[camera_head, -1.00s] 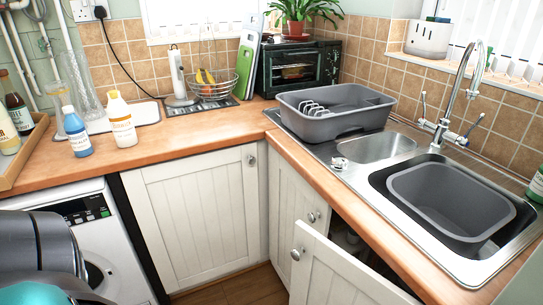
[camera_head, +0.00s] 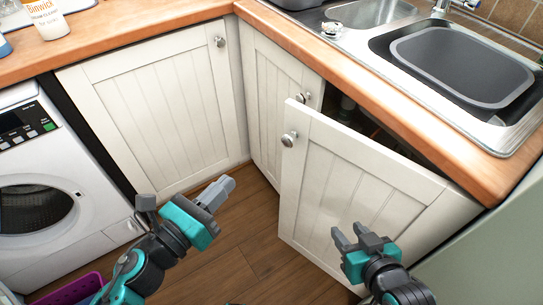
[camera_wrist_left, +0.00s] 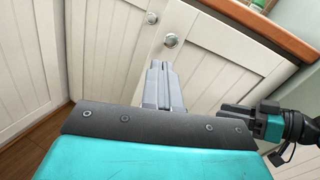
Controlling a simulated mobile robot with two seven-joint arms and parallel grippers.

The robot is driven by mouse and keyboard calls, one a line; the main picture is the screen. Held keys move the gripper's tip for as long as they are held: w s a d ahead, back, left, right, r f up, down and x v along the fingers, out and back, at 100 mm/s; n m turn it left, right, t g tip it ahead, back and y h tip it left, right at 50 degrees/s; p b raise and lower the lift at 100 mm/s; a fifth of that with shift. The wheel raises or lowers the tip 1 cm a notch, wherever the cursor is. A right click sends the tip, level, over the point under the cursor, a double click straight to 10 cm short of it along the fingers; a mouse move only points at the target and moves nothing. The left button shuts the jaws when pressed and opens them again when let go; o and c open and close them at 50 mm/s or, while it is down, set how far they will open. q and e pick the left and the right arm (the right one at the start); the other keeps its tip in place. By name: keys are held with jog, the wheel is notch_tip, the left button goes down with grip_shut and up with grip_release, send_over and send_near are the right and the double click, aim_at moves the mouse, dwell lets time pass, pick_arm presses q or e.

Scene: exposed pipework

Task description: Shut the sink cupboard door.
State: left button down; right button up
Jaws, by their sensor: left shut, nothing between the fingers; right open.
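The sink cupboard door (camera_head: 345,185) is white, panelled and stands ajar, swung out from under the sink counter. Its round metal knob (camera_head: 289,139) is near its upper left corner. A dark gap shows between the door's top and the counter. My left gripper (camera_head: 222,188) is shut and empty, left of the door and apart from it. In the left wrist view its fingers (camera_wrist_left: 160,82) point toward the cupboard fronts, with a knob (camera_wrist_left: 171,40) just beyond them in the picture. My right gripper (camera_head: 354,236) is open in front of the door's lower part; I cannot tell whether it touches.
A closed white cupboard door (camera_head: 160,105) is at the left, beside a washing machine (camera_head: 50,180). A purple basket (camera_head: 75,290) is at the lower left. Wooden floor (camera_head: 240,245) is clear between the grippers.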

pick_arm(q)
jog(key=m, duration=0.2)
jog(key=p, duration=0.2)
send_near(281, 139)
jog(key=shift+m+h, duration=0.4)
jog(key=x, duration=0.5)
jog(key=shift+w, duration=0.4)
jog(key=shift+w+d+f, duration=0.15)
jog(key=shift+w+d, duration=0.2)
jog(key=shift+w, duration=0.15)
pick_arm(e)
jog(key=shift+s+d+r, duration=0.1)
jog(key=shift+s+r, duration=0.1)
jog(key=shift+r, duration=0.2)
pick_arm(q)
jog(key=shift+w, duration=0.1)
